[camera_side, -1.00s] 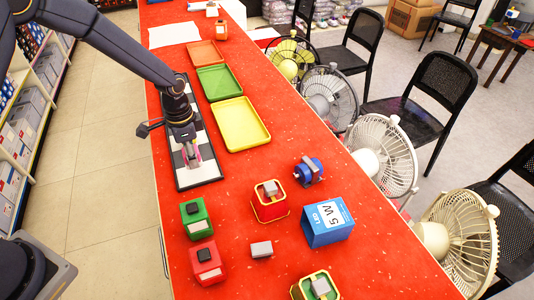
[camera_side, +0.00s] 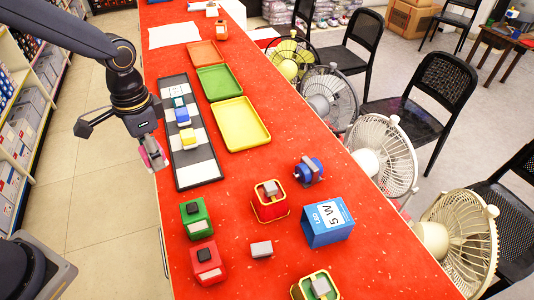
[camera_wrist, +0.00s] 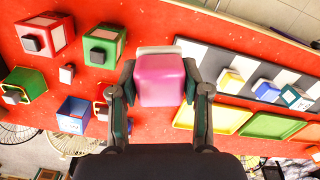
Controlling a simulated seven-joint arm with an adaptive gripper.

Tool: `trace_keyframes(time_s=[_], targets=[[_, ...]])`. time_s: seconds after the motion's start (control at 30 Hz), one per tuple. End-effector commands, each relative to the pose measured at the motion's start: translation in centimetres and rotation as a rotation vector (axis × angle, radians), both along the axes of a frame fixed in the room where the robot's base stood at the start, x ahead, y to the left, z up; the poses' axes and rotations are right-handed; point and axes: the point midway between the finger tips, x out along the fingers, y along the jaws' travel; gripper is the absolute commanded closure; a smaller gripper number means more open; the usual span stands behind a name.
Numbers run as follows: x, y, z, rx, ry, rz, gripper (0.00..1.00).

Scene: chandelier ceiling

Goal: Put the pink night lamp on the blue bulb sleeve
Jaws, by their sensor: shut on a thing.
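My gripper (camera_side: 152,152) is shut on the pink night lamp (camera_side: 158,160), held up near the table's left edge in the side view. In the wrist view the pink lamp (camera_wrist: 160,82), with a pale grey end, sits between both fingers of my gripper (camera_wrist: 160,78). The blue bulb sleeve (camera_side: 328,232), a box marked LED 5 W, stands on the red table, well to the right of my gripper. It also shows at lower left in the wrist view (camera_wrist: 71,122). Its opening is not clearly seen in the side view.
Red (camera_side: 207,265) and green (camera_side: 196,220) boxes, a red sleeve with a grey-topped item (camera_side: 270,210), and a blue round object (camera_side: 308,171) stand nearby. A black-and-white board (camera_side: 198,173) holds several small lamps beside yellow (camera_side: 241,125), green and orange trays. Fans line the right edge.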

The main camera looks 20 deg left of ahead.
Motion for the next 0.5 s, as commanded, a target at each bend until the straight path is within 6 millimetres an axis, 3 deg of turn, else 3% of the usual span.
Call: trace_keyframes(time_s=[0.1,0.27,0.4,0.5], targets=[[1.4,-3.9,1.4,0.003,-0.004,0.023,0.88],[2.0,-10.8,3.2,0.003,-0.013,0.007,0.88],[0.7,-17.7,4.6,-0.004,-0.023,-0.066,0.88],[-0.9,-21.7,5.1,-0.013,-0.031,-0.148,0.88]])
